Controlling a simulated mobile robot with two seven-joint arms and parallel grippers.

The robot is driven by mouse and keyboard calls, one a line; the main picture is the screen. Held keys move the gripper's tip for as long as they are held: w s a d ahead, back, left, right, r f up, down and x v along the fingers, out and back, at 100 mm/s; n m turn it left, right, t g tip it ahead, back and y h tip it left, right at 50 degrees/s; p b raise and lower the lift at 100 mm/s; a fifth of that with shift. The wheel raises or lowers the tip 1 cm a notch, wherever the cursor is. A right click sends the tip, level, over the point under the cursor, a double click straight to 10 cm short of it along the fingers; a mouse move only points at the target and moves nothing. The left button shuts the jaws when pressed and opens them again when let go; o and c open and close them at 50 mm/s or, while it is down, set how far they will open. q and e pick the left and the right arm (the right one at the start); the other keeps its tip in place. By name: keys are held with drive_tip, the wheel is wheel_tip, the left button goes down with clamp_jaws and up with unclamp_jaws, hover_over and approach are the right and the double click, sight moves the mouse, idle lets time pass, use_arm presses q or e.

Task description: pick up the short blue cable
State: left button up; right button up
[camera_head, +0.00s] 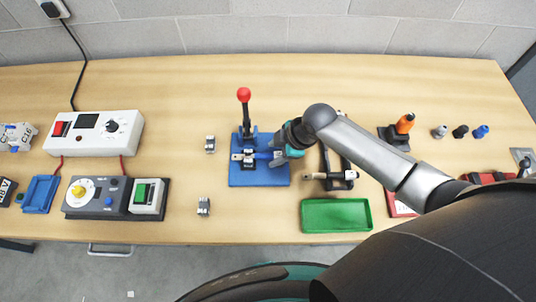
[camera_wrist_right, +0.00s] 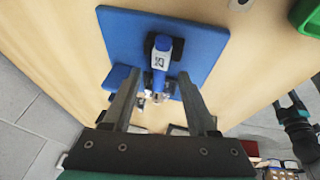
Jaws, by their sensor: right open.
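A short blue piece with a pale label and silvery end, which looks like the short blue cable (camera_wrist_right: 159,60), lies over the blue baseplate of the lever fixture. In the head view the cable (camera_head: 262,155) runs across the fixture, its right end partly hidden by my gripper. My right gripper (camera_head: 281,154) is at the right side of the fixture. In the right wrist view the right gripper (camera_wrist_right: 158,78) is open, with one finger on each side of the cable. I cannot tell whether they touch it. My left gripper is not in view.
The fixture's red-knobbed lever (camera_head: 243,95) stands upright just behind. A dark frame (camera_head: 325,165) and a green tray (camera_head: 336,215) are close on the right. Small metal parts (camera_head: 210,144) and control boxes (camera_head: 95,133) lie left.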

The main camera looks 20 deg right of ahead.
drive_tip(key=shift+w+a+f, duration=0.2)
drive_tip(key=shift+f, duration=0.4)
clamp_jaws()
